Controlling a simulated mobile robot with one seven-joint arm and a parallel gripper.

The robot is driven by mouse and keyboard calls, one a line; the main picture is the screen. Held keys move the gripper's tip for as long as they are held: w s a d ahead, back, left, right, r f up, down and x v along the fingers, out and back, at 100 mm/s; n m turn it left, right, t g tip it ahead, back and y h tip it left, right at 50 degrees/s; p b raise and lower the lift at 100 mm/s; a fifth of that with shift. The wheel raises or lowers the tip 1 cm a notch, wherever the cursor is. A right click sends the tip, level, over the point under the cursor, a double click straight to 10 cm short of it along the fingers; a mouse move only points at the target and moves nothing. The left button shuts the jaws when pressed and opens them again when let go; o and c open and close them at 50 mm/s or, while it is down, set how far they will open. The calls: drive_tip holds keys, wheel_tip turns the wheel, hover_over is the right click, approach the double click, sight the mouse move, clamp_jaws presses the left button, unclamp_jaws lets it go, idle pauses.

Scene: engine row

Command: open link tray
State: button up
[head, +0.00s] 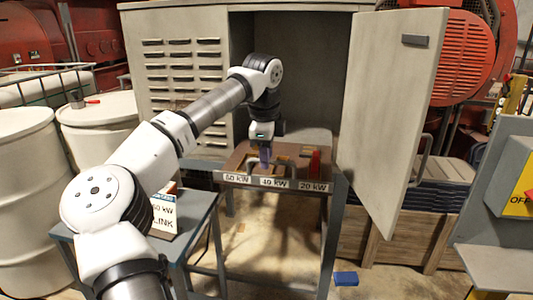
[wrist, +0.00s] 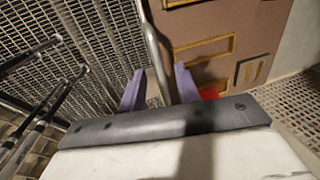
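The link tray (head: 233,163) is a brown board in the lower part of the open cabinet, with labels along its front edge that seem to read 50, 40 and 20 kW. A red piece (head: 315,162) stands at its right end. My gripper (head: 265,158) points down at the tray's front, near the middle label. In the wrist view its two purple fingertips (wrist: 160,85) are apart, with a grey metal handle bar (wrist: 154,45) running between them. Small gaps seem to show beside the bar; contact is unclear. The tray's yellow-edged recesses (wrist: 205,50) show beyond.
The cabinet door (head: 392,110) stands wide open at the right. A small table at the left holds a box marked LINK (head: 165,215). White drums (head: 25,190) stand far left. A blue block (head: 346,279) lies on the floor. Floor in front of the tray looks mostly clear.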

wheel_tip(320, 180, up, 14)
drive_tip(key=s, duration=0.2)
drive_tip(key=shift+s+a+f+b, duration=0.2)
drive_tip(key=shift+s+a+b, duration=0.1)
drive_tip(key=shift+b, duration=0.15)
drive_tip(key=shift+d, duration=0.15)
